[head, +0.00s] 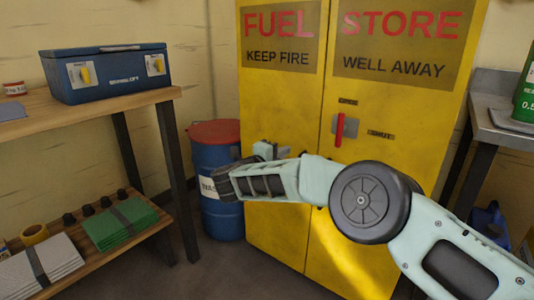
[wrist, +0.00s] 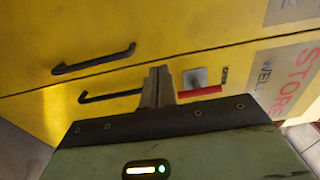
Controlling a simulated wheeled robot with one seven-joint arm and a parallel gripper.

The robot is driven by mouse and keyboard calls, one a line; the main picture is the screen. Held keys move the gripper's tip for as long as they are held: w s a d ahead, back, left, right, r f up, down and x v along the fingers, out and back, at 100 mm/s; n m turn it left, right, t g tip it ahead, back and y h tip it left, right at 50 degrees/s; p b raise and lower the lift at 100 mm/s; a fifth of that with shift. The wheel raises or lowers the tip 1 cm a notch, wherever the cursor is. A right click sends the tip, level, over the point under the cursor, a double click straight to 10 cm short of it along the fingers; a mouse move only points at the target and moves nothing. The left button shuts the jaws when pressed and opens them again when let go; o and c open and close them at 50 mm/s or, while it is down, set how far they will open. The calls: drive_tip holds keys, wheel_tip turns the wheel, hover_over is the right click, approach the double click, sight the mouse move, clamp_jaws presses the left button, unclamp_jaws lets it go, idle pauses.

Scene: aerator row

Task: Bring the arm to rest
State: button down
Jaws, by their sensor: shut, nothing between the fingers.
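My gripper (wrist: 159,72) shows in the wrist view with its two fingers together and nothing between them. It points toward the yellow fuel store cabinet (head: 400,115). In the head view my arm stretches from the lower right across the cabinet front, and its end is before the left door, near the blue drum.
A blue drum with a red lid (head: 214,132) stands left of the cabinet. A wooden bench (head: 95,112) at the left bears a blue box (head: 107,75). A metal table (head: 490,125) stands at the right. Two black bar handles (wrist: 95,60) cross the wrist view.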

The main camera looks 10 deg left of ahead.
drive_tip(key=s+a+r+n+t+y, duration=0.2)
drive_tip(key=s+a+r+n+y, duration=0.2)
drive_tip(key=a+r+n+y, duration=1.1)
drive_tip(key=s+n+g+y, duration=0.4)
drive_tip(key=s+n+g, duration=0.25)
drive_tip(key=s, duration=0.35)
drive_tip(key=s+d+f+n+g+h, duration=0.3)
drive_tip(key=s+d+f+g, duration=0.15)
drive_tip(key=s+d, duration=0.75)
drive_tip(key=s+d+f+n+g+h, duration=0.35)
drive_tip(key=s+d+f, duration=0.25)
drive_tip(key=s+d, duration=0.6)
drive_tip(key=s+d+f+n+g+h, duration=0.4)
drive_tip(key=s+d, duration=0.6)
drive_tip(key=d, duration=0.5)
wheel_tip(320, 180, up, 28)
drive_tip(key=p, duration=2.9)
drive_tip(key=shift+w+a+r+m+t, duration=0.15)
drive_tip(key=shift+w+m+t, duration=0.1)
drive_tip(key=shift+m+t, duration=0.15)
